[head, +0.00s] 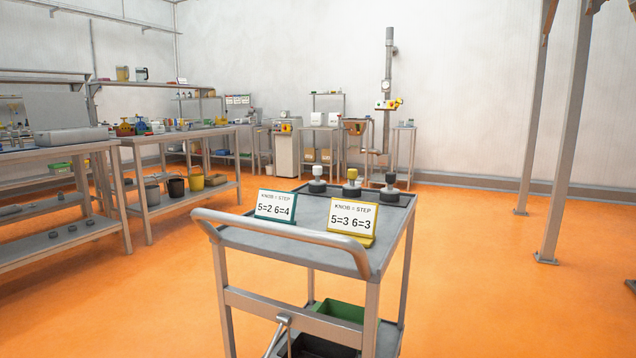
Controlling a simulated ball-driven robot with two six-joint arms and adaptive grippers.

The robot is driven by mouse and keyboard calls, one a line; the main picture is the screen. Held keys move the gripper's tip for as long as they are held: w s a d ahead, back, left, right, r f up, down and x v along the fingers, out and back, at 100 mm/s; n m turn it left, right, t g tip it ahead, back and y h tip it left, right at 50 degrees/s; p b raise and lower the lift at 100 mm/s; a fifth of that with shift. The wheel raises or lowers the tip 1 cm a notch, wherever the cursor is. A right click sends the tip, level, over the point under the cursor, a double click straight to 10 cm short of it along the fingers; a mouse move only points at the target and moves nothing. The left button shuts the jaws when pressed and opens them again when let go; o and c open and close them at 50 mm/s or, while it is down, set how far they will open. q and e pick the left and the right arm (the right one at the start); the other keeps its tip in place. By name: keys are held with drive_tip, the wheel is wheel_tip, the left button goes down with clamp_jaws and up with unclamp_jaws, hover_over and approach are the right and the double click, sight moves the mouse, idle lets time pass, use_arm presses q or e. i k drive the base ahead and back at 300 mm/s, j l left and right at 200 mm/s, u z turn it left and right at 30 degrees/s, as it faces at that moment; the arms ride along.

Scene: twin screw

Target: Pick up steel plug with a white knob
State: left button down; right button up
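Three plugs stand upright on the top shelf of a grey cart (290,237), near its far right end. The plug with a white knob (317,173) is the leftmost, on a dark grey base. A plug with a yellow knob (352,181) stands in the middle. A plug with a dark knob (390,186) is on the right. My grippers are not in view.
Two sign cards, one teal-framed (275,207) and one yellow-framed (351,218), stand on the cart before the plugs. A push handle (280,232) crosses the cart's near side. A green bin (338,311) sits below. Workbenches (60,148) line the left; orange floor is open at right.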

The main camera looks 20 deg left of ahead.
sight(317, 170)
drive_tip(key=i+j+u, duration=0.2)
drive_tip(key=j+u, duration=0.2)
drive_tip(key=i+j+u, duration=0.2)
drive_tip(key=u, duration=0.2)
drive_tip(key=i+j+u, duration=0.3)
drive_tip(key=u, duration=0.15)
drive_tip(key=i+j+u, duration=0.25)
drive_tip(key=u, duration=0.15)
drive_tip(key=i+j+u, duration=0.2)
drive_tip(key=u, duration=0.25)
drive_tip(key=i+u, duration=0.4)
drive_tip(key=i+j+z, duration=0.1)
drive_tip(key=i, duration=0.3)
drive_tip(key=i+j+z, duration=0.1)
drive_tip(key=i, duration=0.3)
